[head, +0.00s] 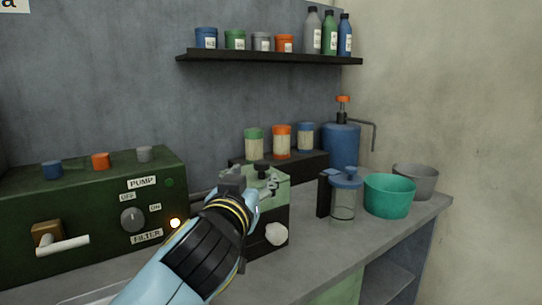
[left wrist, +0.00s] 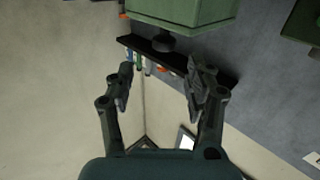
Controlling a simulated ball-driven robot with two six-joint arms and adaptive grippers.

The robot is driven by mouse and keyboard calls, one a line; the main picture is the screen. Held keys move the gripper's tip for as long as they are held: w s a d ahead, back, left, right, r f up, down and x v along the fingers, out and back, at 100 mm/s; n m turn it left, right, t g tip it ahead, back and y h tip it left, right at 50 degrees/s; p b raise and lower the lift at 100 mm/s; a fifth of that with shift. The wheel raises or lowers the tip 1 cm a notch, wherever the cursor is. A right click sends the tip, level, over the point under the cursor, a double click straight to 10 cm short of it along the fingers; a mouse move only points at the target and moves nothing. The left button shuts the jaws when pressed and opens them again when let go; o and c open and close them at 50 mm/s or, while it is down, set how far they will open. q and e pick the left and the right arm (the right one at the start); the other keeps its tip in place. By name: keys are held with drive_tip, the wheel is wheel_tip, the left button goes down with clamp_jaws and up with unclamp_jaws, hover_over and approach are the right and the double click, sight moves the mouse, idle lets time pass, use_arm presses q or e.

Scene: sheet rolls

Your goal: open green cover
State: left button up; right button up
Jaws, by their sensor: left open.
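The green cover (head: 272,197) is the pale green top of a small box with a dark base and a white round knob on its front. A small black knob (head: 262,166) stands on the cover. My left gripper (head: 252,183) comes in from the lower left, in front of the cover, and hides part of it. In the left wrist view the green cover (left wrist: 185,14) is at the top, with its black knob (left wrist: 164,43) pointing down in the picture. My left gripper (left wrist: 160,80) is open and empty there, its fingers either side of the knob's line but short of it.
A dark green pump box (head: 80,210) stands left on the grey counter. A jar with a blue lid (head: 345,200), a teal bowl (head: 389,196) and a grey bowl (head: 415,181) stand right. Jars and a blue pump bottle (head: 341,140) stand behind, below a wall shelf (head: 270,57).

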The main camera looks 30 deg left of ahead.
sight(260, 164)
use_arm(q)
drive_tip(key=x, duration=0.5)
drive_tip(key=p+x, duration=0.1)
drive_tip(key=x, duration=0.2)
drive_tip(key=shift+s+a+r, duration=0.15)
drive_tip(key=shift+a+r, duration=0.1)
drive_tip(key=shift+x, duration=0.85)
drive_tip(key=shift+c, duration=0.2)
drive_tip(key=c, duration=0.4)
clamp_jaws()
use_arm(e)
drive_tip(key=shift+g, duration=0.3)
drive_tip(key=s, duration=0.1)
drive_tip(key=s+d, duration=0.1)
drive_tip(key=s+r, duration=0.1)
drive_tip(key=shift+s+d, duration=0.3)
drive_tip(key=shift+s, duration=0.05)
use_arm(q)
drive_tip(key=shift+f, duration=0.1)
